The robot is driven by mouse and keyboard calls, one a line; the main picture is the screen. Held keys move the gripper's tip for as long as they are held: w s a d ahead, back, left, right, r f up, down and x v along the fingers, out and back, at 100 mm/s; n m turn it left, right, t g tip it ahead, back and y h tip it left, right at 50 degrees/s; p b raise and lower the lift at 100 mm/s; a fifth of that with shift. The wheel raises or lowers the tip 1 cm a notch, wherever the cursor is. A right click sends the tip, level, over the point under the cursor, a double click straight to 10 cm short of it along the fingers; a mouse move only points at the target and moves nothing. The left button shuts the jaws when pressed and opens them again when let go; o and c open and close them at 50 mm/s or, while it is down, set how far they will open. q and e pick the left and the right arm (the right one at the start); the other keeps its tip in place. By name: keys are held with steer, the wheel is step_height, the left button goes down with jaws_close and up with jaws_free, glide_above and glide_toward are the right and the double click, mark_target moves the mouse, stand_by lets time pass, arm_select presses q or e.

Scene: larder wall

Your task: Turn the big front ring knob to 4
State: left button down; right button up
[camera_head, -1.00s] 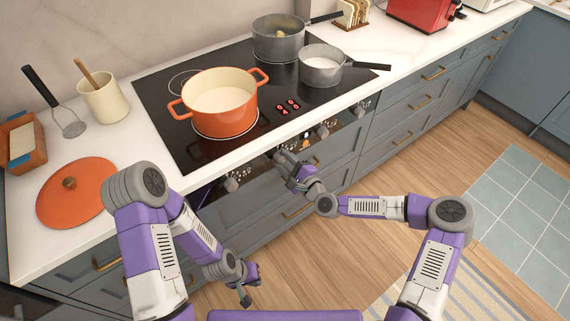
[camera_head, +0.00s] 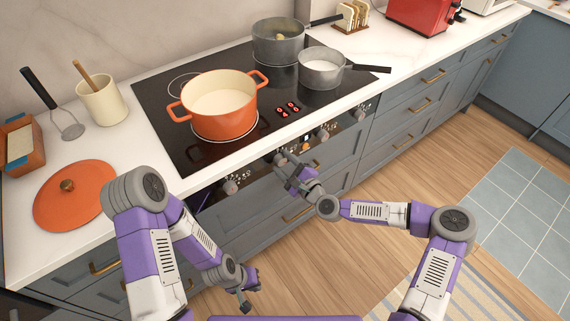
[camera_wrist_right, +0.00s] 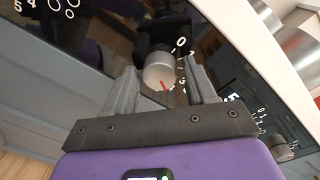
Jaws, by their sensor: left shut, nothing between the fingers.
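The row of stove knobs runs along the cooktop's front panel. A grey round knob (camera_wrist_right: 159,72) with a red pointer mark sits between the fingers of my right gripper (camera_wrist_right: 162,82); the mark points down, away from the printed 0. In the head view my right gripper (camera_head: 284,164) is at the second knob from the left, whose face it partly hides. Its fingers are apart on either side of the knob, with narrow gaps showing. The orange pot (camera_head: 220,104) stands on the big front ring. My left gripper (camera_head: 246,296) is shut and empty, low before the drawers.
Other knobs (camera_head: 230,187) (camera_head: 323,134) flank the right gripper. A grey pot (camera_head: 278,42) and a saucepan (camera_head: 322,68) stand on the black cooktop (camera_head: 185,150). An orange lid (camera_head: 75,197) lies on the counter at left.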

steer(key=shift+o, duration=0.7)
steer(key=p+v, duration=0.1)
steer(key=v, duration=0.6)
steer(key=shift+s+d, duration=0.2)
steer(key=shift+s, duration=0.05)
steer(key=s+a+f+n+g+h+p, duration=0.1)
steer(key=s+a+f+n+g+p, duration=0.3)
steer(key=s+f+n+g, duration=0.65)
steer(key=s+d+f+n+g+h, duration=0.1)
steer(key=s+d+f+n+h, duration=0.1)
steer(key=s+d, duration=0.1)
steer(key=s+d+f+n+h, duration=0.1)
steer(key=s+d+f+n, duration=0.1)
steer(key=s, duration=0.4)
steer(key=s+d+f+n+g+h+p, duration=0.1)
steer(key=s+d+f+n+h, duration=0.1)
steer(key=s+d, duration=0.2)
steer(key=shift+s+g+h, duration=0.3)
steer(key=shift+s+g, duration=0.05)
steer(key=shift+s, duration=0.3)
